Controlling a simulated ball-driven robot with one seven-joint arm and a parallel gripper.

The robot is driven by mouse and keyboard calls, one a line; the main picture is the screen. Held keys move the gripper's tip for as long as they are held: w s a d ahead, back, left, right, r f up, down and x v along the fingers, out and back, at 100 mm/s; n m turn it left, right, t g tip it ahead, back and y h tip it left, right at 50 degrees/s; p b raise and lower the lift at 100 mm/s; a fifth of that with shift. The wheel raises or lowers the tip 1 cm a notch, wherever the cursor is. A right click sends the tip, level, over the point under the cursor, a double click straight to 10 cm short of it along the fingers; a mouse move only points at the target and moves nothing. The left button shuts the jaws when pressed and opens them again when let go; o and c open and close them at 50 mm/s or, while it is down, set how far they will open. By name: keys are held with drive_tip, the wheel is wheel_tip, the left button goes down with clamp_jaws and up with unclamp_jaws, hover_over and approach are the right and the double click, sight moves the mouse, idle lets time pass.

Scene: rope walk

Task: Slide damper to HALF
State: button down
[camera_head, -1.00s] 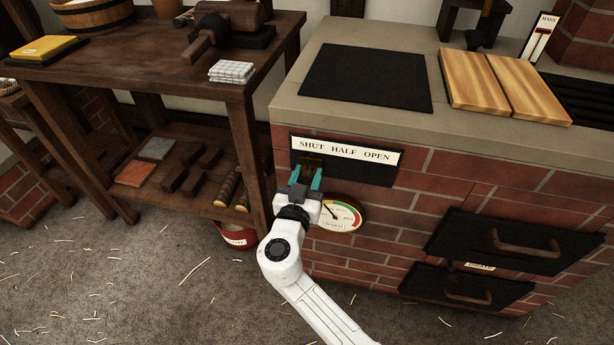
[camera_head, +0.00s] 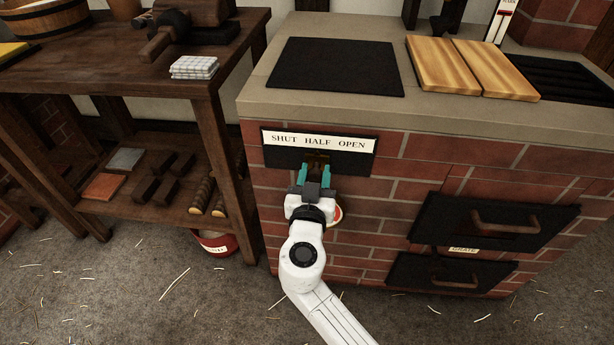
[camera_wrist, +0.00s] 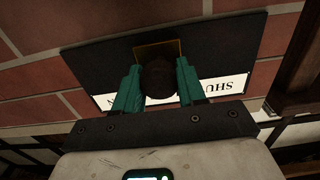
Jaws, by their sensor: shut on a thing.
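The damper's black panel (camera_head: 360,165) is on the brick front of the stove, under a white strip (camera_head: 352,144) reading SHUT, HALF, OPEN. My gripper (camera_head: 316,172) reaches up to the panel, its teal fingers shut on the damper knob. The brass-coloured damper slide (camera_head: 318,157) shows just above the fingertips, beneath the word HALF. In the wrist view, the dark round damper knob (camera_wrist: 158,78) sits between both fingers, with the brass plate (camera_wrist: 158,47) behind it. The strip appears upside down there, and its middle is hidden by knob and fingers.
A round gauge (camera_head: 336,215) just below is mostly hidden by my gripper. Black doors with handles (camera_head: 495,220) stand out from the brick at lower right. A wooden workbench (camera_head: 120,85) stands close on the left, with a red bucket (camera_head: 215,243) beneath. Floor in front is open.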

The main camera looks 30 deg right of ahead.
drive_tip(key=c, duration=0.7)
unclamp_jaws()
drive_tip(key=shift+a, duration=0.1)
drive_tip(key=v, duration=1)
drive_tip(key=shift+s+a, duration=0.15)
drive_tip(key=shift+s, duration=0.15)
